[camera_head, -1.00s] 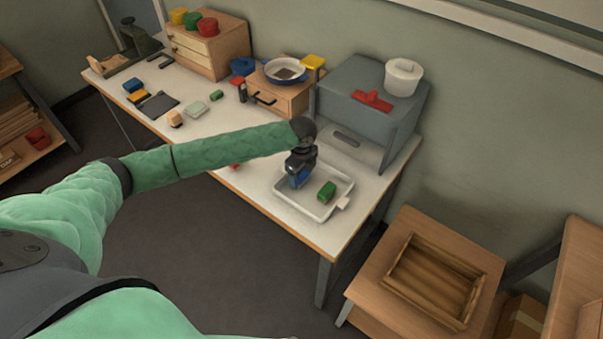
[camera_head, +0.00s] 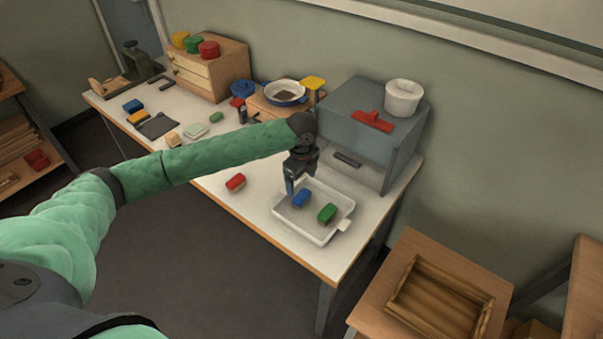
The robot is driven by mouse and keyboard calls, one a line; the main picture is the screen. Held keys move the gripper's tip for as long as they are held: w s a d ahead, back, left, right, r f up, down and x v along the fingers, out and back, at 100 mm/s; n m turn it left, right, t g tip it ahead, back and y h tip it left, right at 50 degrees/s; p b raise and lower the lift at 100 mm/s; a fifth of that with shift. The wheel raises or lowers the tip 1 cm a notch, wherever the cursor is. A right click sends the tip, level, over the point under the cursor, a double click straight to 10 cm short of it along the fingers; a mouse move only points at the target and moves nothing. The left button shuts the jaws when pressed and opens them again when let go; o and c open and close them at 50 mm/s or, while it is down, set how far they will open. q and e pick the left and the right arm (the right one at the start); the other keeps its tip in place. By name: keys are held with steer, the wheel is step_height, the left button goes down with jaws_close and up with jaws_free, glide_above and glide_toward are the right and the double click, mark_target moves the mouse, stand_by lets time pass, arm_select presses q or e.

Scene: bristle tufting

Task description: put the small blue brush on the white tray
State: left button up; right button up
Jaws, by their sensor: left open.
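The small blue brush (camera_head: 301,198) lies in the white tray (camera_head: 314,237), toward its left side. A green brush (camera_head: 327,213) lies in the tray to the right of the blue one. My left gripper (camera_head: 291,188) is open, pointing down just above and to the left of the blue brush, at the tray's back left edge. It holds nothing that I can see. My right gripper is not in view.
A red brush (camera_head: 236,182) lies on the bench left of the tray. A grey cabinet (camera_head: 360,130) stands behind it, with a dark bar (camera_head: 347,160) before it. A wooden crate (camera_head: 436,300) sits on a lower table at right.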

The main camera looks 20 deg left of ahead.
mark_target(301, 195)
arm_select(q)
steer(key=shift+r+b, duration=0.55)
steer(key=shift+r, duration=1.7)
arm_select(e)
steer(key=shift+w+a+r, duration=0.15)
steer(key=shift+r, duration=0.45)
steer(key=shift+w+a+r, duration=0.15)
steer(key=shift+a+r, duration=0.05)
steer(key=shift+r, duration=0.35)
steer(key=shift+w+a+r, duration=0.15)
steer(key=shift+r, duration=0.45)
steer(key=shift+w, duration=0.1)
